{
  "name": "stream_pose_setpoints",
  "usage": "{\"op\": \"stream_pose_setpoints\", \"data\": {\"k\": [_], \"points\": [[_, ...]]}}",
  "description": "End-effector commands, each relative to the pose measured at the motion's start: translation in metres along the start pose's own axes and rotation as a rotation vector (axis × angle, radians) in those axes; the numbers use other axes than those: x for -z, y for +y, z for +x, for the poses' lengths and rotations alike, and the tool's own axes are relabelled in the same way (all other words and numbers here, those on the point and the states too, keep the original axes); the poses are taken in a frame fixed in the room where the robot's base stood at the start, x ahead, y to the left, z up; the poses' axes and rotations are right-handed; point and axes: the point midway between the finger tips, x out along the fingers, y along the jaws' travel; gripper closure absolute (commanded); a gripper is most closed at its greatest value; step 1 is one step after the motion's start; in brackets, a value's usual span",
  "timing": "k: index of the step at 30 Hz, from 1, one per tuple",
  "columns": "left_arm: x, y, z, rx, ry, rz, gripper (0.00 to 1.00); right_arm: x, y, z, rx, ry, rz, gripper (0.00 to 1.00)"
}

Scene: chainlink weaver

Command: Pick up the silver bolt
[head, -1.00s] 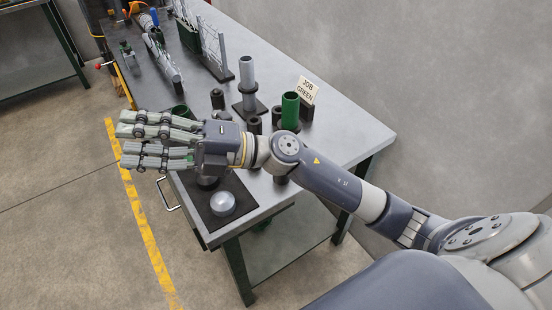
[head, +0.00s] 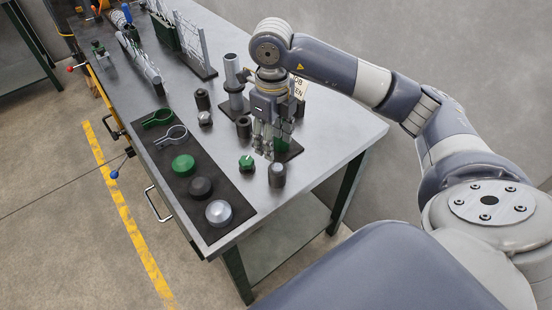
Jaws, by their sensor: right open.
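My right gripper (head: 268,142) hangs over the tabletop with its fingers pointing down, open, with nothing seen in it. A small silver piece that looks like the silver bolt (head: 205,118) stands on the table to the left of the gripper, in front of a dark cylinder (head: 202,99). The gripper is apart from it. A similar green piece (head: 246,163) stands just left of and below the fingertips. A grey cylinder (head: 277,176) stands below them. My left gripper is out of view.
A dark mat (head: 231,229) along the near edge holds green, dark and silver round caps (head: 219,213) and two ring clamps (head: 171,137). A grey tube on a stand (head: 231,72) rises behind the gripper. A sign and a green holder are partly hidden behind it.

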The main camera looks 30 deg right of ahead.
Motion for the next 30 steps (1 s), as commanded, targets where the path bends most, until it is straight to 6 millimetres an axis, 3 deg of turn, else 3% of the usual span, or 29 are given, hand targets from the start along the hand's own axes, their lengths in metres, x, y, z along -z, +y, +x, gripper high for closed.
{"op": "stream_pose_setpoints", "data": {"k": [4,11,19,28,30], "points": [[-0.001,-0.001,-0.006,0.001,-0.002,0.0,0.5,0.001,0.001,0.02,-0.003,0.002,-0.001,0.53],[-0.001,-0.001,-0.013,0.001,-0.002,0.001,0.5,0.003,0.0,0.036,-0.005,0.002,-0.001,0.53],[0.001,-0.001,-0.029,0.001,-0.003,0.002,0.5,0.007,-0.002,0.074,-0.005,0.0,-0.002,0.53],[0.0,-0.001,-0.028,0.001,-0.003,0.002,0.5,0.007,-0.002,0.081,-0.004,-0.002,-0.003,0.53],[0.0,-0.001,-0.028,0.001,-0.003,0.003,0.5,0.007,-0.002,0.081,-0.005,-0.003,-0.003,0.66]]}}
